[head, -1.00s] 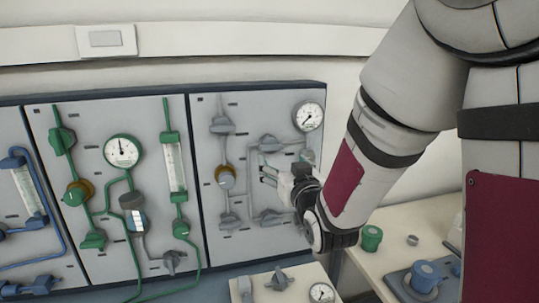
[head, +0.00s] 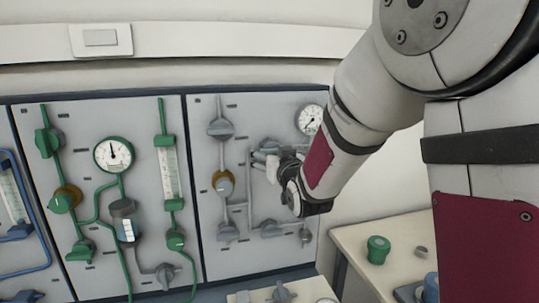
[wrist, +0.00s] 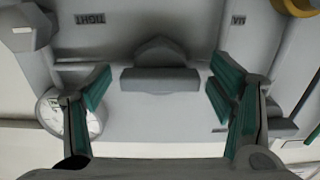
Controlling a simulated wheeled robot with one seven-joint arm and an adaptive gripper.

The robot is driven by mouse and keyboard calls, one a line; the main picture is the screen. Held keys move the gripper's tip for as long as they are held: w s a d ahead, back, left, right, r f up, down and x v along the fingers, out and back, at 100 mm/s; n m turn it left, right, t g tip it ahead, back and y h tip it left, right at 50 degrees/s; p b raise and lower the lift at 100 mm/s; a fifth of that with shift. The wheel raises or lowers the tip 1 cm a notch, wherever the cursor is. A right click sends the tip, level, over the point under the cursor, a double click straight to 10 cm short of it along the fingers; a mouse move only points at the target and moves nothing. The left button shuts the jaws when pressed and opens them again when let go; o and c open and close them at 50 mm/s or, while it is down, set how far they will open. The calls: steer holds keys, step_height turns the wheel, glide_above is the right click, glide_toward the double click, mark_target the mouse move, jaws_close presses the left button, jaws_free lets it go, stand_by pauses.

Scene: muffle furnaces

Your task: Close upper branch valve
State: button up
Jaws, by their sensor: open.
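The upper branch valve is a grey knob with a bar-shaped handle on the right-hand grey panel (head: 205,262). In the wrist view its handle (wrist: 160,80) lies level in the upper middle, between my two teal-padded fingers. My gripper (wrist: 160,86) is open, with a gap on each side of the handle, and appears not to touch it.
A round gauge (head: 310,119) is close to my gripper at upper right. Other grey valves are at upper left (head: 220,129) and below (head: 270,229), with pipes between. A green-piped panel (head: 90,120) is to the left. A table (head: 350,240) stands at right.

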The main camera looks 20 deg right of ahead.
steer(key=shift+w, duration=0.3)
steer(key=c, duration=1.2)
steer(key=shift+o, duration=0.2)
